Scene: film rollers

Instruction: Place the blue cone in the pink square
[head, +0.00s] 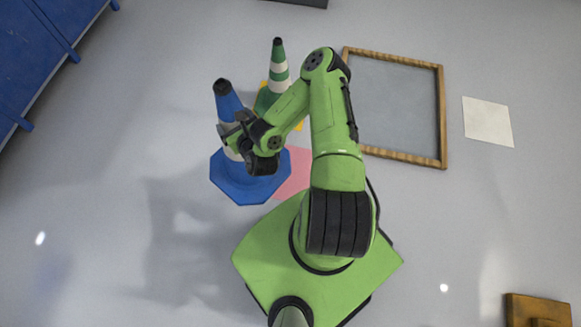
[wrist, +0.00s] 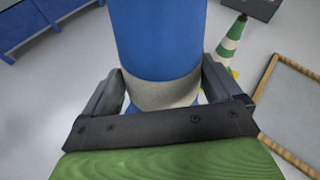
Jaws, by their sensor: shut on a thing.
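The blue cone (head: 230,103) has a white band, a dark tip and a wide blue base. It leans a little in the head view. My gripper (head: 232,138) is shut on the cone around its white band. In the wrist view the cone (wrist: 160,40) stands between the two fingers of my gripper (wrist: 162,95). The pink square (head: 295,172) lies on the floor just right of the cone's base, which overlaps its left part in the head view. My arm hides some of the square. I cannot tell whether the base touches the floor.
A green and white cone (head: 279,70) stands on a yellow square (head: 264,86) behind my gripper. A wood-framed grey panel (head: 442,110) and a white square (head: 488,121) lie to the right. Blue cabinets (head: 35,50) stand at the upper left. The floor at left is clear.

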